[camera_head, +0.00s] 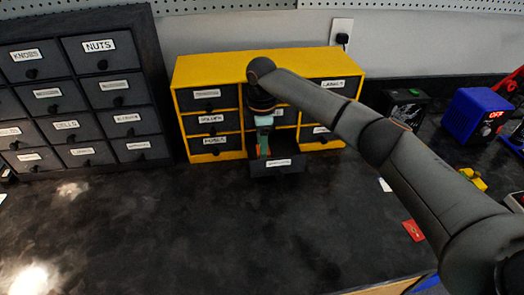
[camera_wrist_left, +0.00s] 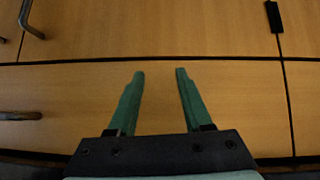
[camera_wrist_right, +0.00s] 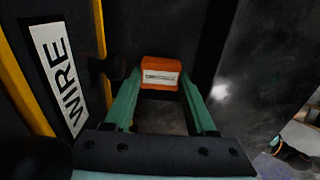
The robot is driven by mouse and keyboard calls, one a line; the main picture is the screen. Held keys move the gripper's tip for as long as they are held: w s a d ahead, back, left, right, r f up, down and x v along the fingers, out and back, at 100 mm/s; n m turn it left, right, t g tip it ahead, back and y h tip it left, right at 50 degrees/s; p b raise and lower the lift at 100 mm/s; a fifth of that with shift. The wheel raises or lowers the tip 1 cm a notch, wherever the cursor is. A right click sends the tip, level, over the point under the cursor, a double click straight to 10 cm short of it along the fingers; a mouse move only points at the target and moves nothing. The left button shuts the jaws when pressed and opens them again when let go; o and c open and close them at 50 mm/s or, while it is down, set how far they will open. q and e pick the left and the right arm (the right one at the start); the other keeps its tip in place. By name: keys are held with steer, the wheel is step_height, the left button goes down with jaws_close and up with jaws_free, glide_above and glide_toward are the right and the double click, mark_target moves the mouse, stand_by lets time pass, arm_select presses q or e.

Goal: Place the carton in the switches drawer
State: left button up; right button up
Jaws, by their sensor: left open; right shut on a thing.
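My right gripper (camera_wrist_right: 160,95) is shut on the carton (camera_wrist_right: 160,73), a small orange box with a white label, in the right wrist view. In the head view, the right arm reaches over the yellow cabinet and the gripper (camera_head: 264,148) points down into an open dark drawer (camera_head: 278,165) in the bottom row. The label on that drawer is too small to read. The carton is barely visible there, and I cannot tell whether it touches the drawer floor. My left gripper (camera_wrist_left: 160,80) is open and empty, in front of wooden drawer fronts in the left wrist view.
The yellow cabinet (camera_head: 215,66) has several shut, labelled drawers. A dark drawer unit (camera_head: 82,80) stands left of it. A blue box (camera_head: 474,113) and a dark device (camera_head: 405,103) stand at right. A red card (camera_head: 413,230) lies near the front edge. The front-left counter (camera_head: 150,230) is clear.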

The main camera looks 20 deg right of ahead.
steer(key=shift+f, duration=0.7)
steer(key=o, duration=1)
steer(key=shift+f, duration=0.15)
step_height(320, 180, up, 12)
steer(key=shift+r+p, duration=0.2)
steer(key=shift+p, duration=0.35)
